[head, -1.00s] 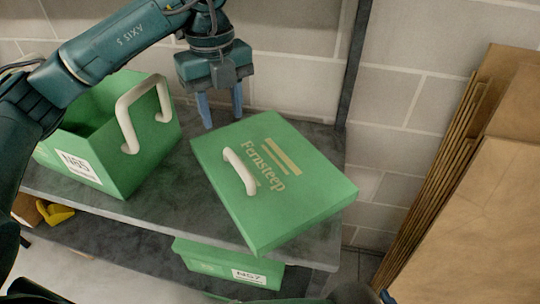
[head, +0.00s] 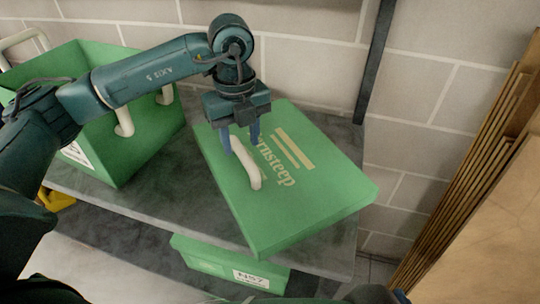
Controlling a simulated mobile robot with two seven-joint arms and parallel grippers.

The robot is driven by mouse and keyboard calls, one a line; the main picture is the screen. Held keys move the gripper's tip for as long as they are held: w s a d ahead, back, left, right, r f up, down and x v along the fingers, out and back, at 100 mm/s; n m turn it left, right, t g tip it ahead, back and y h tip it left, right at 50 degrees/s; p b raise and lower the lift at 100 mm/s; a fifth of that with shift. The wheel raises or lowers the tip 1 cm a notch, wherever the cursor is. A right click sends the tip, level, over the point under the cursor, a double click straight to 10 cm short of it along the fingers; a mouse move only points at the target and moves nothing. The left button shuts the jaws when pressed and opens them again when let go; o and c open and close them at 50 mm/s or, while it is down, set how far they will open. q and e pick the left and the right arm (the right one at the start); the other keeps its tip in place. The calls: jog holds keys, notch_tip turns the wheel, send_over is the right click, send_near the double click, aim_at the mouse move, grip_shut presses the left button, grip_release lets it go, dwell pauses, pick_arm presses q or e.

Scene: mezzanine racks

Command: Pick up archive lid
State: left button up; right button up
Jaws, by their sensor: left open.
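The archive lid (head: 300,205) is a flat green lid with pale yellow lettering and a cream handle (head: 246,163) on its top. It lies on the grey shelf, with its near corner at the shelf's front edge. My left gripper (head: 240,144) points down over the lid at the handle's far end. Its blue fingers are apart, and the handle's upper end appears between or just in front of them. I cannot tell whether they touch it. My right gripper is not in view.
An open green box (head: 135,150) with cream handles stands left of the lid on the shelf (head: 120,197). Another green box (head: 230,265) sits on the level below. Flat brown cardboard (head: 490,200) leans at the right. A dark rack post (head: 376,60) stands behind.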

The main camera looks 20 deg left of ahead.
aim_at(242, 150)
pick_arm(q)
notch_tip(242, 150, down, 5)
jog(key=shift+w+r, duration=0.1)
grip_shut()
dwell(0.5)
